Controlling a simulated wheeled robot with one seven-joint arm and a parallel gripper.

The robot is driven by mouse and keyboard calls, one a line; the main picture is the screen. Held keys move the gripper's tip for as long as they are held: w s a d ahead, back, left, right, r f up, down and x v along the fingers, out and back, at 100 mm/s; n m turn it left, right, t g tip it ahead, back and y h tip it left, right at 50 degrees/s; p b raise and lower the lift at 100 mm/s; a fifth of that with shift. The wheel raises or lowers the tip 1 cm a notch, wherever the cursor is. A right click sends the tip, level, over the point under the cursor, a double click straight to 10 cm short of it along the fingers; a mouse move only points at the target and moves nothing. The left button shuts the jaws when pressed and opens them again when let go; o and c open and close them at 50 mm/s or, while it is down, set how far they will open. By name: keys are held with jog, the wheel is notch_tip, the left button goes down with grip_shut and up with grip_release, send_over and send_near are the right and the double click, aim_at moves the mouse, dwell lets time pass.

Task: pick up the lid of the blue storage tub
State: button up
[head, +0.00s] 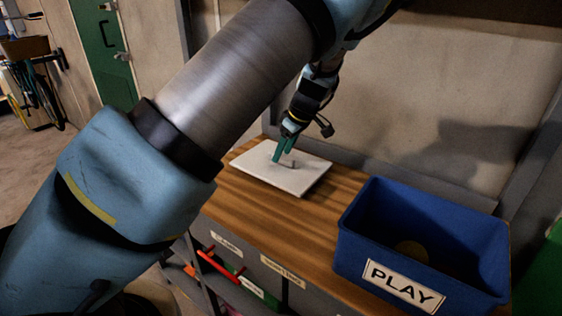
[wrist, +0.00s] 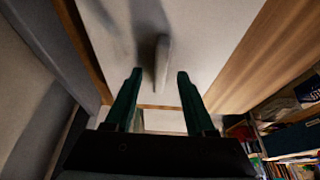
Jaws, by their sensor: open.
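The lid (head: 304,178) is a flat white panel with a small upright handle (head: 292,164). It lies on the wooden bench top, left of the blue storage tub (head: 373,223), which stands open and carries a "PLAY" label. My gripper (head: 283,152) is over the lid with its green fingers pointing down at the handle. In the wrist view my gripper (wrist: 156,75) is open, and the handle (wrist: 162,62) shows between and just beyond the two fingertips. I cannot tell whether a finger touches the lid. Part of the lid's far edge is hidden behind my gripper.
The wooden bench top (head: 325,222) has a bare strip between lid and tub. A wall (head: 430,100) rises close behind the bench. A yellowish round thing (head: 411,250) lies inside the tub. Labelled bins and a red handle (head: 220,266) are below. A green door (head: 103,50) stands far left.

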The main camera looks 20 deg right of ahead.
jog(key=shift+w+f, duration=0.15)
jog(key=shift+f, duration=0.3)
jog(key=shift+a+f, duration=0.1)
jog(key=shift+f, duration=0.1)
grip_shut()
dwell(0.5)
